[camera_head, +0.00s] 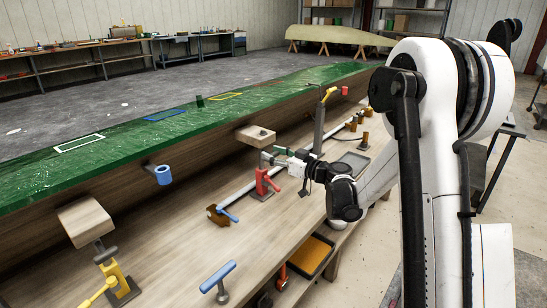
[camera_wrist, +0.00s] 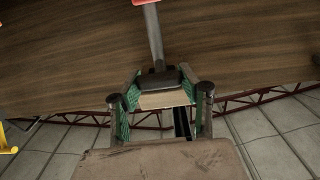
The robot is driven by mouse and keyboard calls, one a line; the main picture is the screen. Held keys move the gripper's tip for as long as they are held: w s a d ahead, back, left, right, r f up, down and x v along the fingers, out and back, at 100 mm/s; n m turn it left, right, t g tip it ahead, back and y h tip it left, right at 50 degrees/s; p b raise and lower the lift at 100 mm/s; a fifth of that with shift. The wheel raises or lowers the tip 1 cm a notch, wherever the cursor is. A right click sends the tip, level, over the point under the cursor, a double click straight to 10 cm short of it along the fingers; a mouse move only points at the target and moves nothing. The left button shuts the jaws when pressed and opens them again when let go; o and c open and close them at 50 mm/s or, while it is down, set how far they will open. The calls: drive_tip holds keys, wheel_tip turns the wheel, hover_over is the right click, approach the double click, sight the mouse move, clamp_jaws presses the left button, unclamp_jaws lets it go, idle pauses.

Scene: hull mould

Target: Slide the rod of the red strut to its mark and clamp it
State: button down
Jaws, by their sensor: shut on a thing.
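The red strut (camera_head: 263,184) stands on the wooden bench, with a red lever at its side. Its red part (camera_wrist: 147,1) shows at the top edge of the wrist view. A grey rod (camera_wrist: 153,35) runs from there to a dark crosspiece between my fingers. My gripper (camera_head: 268,158) is just above the red strut, below a wooden pad (camera_head: 255,134) near the hull edge. In the wrist view my gripper (camera_wrist: 157,100) has its green-padded fingers shut on the rod's end. The fingers and pad partly hide the grip. I cannot make out a mark on the rod.
A yellow strut (camera_head: 117,281) stands at front left, under another wooden pad (camera_head: 86,222). A blue handle (camera_head: 218,276) and a brown clamp (camera_head: 217,216) are on the bench. The green hull mould (camera_head: 120,148) runs along the far side.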

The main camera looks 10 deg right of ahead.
drive_tip(key=shift+r, duration=0.15)
drive_tip(key=c, duration=1)
unclamp_jaws()
drive_tip(key=shift+c, duration=0.2)
drive_tip(key=shift+d, duration=0.1)
drive_tip(key=v, duration=1.2)
